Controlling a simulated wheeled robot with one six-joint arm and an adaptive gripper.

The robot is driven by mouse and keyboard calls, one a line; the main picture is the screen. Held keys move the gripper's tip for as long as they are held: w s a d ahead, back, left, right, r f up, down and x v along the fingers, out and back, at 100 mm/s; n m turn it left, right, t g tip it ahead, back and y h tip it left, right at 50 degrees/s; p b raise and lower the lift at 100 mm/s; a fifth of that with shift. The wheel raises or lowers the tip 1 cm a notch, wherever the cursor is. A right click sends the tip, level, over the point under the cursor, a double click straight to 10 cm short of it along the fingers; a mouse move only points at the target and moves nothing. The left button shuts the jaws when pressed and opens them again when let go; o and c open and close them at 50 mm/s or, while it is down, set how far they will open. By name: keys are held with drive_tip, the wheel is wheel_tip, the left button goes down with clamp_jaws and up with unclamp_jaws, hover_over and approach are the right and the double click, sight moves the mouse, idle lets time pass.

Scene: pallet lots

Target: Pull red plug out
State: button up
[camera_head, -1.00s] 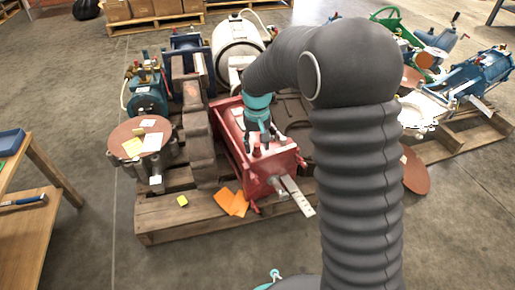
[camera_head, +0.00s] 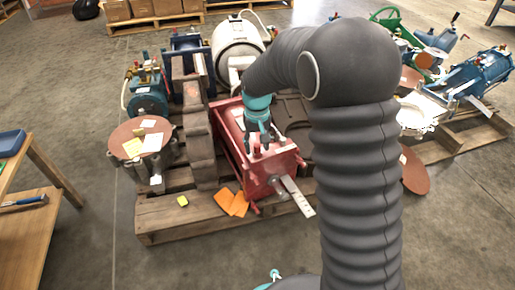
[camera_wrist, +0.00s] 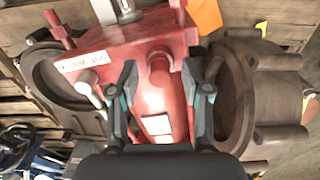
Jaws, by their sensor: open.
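A red metal housing (camera_head: 258,155) sits on a wooden pallet, with a flat steel bar (camera_head: 296,195) sticking out at its front. In the wrist view the housing (camera_wrist: 118,40) carries a white label. A round red plug-like part (camera_wrist: 159,66) stands out from it, between my fingers. My gripper (camera_wrist: 161,80) is open, pointing at the housing, with one finger on each side of this part. I cannot tell whether either finger touches it. In the head view my gripper (camera_head: 263,147) is just over the housing's top and hides the plug.
Rusty castings (camera_head: 197,130) stand close left of the housing. A brown disc (camera_head: 140,140) with notes lies farther left. Orange papers (camera_head: 231,202) lie on the pallet (camera_head: 185,222). A wooden table (camera_head: 30,235) is at the left. Blue and green machines stand right.

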sight(258, 145)
clamp_jaws()
idle(0.3)
drive_tip(key=shift+r, duration=0.15)
drive_tip(key=shift+r+p, duration=2.3)
drive_tip(key=shift+r, duration=0.6)
drive_tip(key=shift+d, duration=0.1)
